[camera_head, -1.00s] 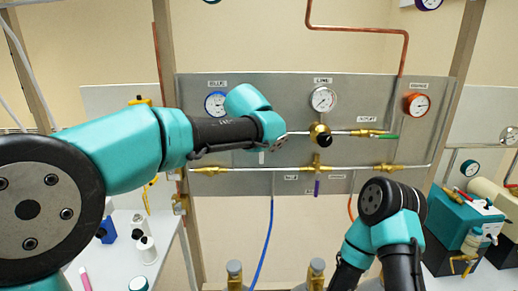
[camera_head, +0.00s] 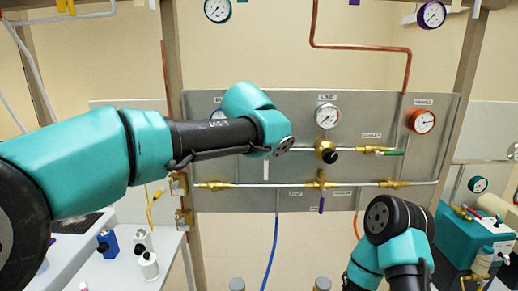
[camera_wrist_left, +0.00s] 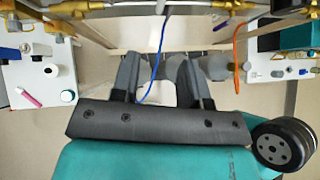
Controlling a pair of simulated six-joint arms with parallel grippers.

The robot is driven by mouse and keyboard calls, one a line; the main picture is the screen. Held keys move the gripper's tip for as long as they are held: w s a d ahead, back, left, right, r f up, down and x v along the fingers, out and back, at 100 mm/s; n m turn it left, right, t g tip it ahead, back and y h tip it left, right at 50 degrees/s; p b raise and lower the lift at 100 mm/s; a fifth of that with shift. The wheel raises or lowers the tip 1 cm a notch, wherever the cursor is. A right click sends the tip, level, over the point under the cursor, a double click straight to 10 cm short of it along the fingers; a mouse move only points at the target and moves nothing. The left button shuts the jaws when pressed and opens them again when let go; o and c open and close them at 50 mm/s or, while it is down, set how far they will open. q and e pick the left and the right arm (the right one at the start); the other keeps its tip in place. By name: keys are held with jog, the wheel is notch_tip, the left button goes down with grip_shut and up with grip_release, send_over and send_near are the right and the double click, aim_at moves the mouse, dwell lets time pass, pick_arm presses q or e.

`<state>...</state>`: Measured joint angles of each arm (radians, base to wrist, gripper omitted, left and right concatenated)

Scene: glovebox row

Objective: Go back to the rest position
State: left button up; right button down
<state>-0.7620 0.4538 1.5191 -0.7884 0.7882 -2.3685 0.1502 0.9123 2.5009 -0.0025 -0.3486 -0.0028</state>
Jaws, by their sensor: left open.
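My left arm reaches in from the left across the panel (camera_head: 240,105) in the head view, and its wrist hides its gripper there. In the left wrist view my left gripper (camera_wrist_left: 160,84) shows two dark fingers set apart, with nothing seen held between them. The blue hose (camera_wrist_left: 157,58) hangs in view beyond the gap. My right arm stands at the lower right of the head view, bent, with its gripper out of view.
The panel carries the LINE gauge (camera_head: 327,116), a red-rimmed gauge (camera_head: 422,121), brass valves and pipes. The blue hose (camera_head: 270,252) hangs below it. A white bench (camera_head: 75,258) with small bottles (camera_head: 148,265) is at left. A teal machine (camera_head: 470,239) stands at right.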

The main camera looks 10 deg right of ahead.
pick_arm(q)
jog(key=a+f+n+g, duration=0.2)
jog(key=a+f+n, duration=0.35)
jog(key=f, duration=0.85)
jog(key=a+f+n+g+h, duration=0.15)
jog(key=a+f+n, duration=0.35)
jog(key=f, duration=0.8)
jog(key=a+f+n+g+y, duration=0.1)
jog(key=a+f+n+g, duration=0.15)
jog(key=f+n, duration=0.8)
jog(key=s+a+f+n, duration=0.5)
jog(key=s+f+n, duration=0.1)
jog(key=s+f, duration=0.3)
jog(key=s+a+f+n+g, duration=0.1)
jog(key=s+a+f+n, duration=0.5)
jog(key=s+f+n, duration=0.1)
jog(key=s+a+f+n, duration=0.6)
jog(key=s+f+n, duration=0.1)
jog(key=s+f, duration=0.3)
jog(key=shift+s+f+g+h, duration=0.35)
jog(key=shift+f+g, duration=0.05)
jog(key=shift+f, duration=0.05)
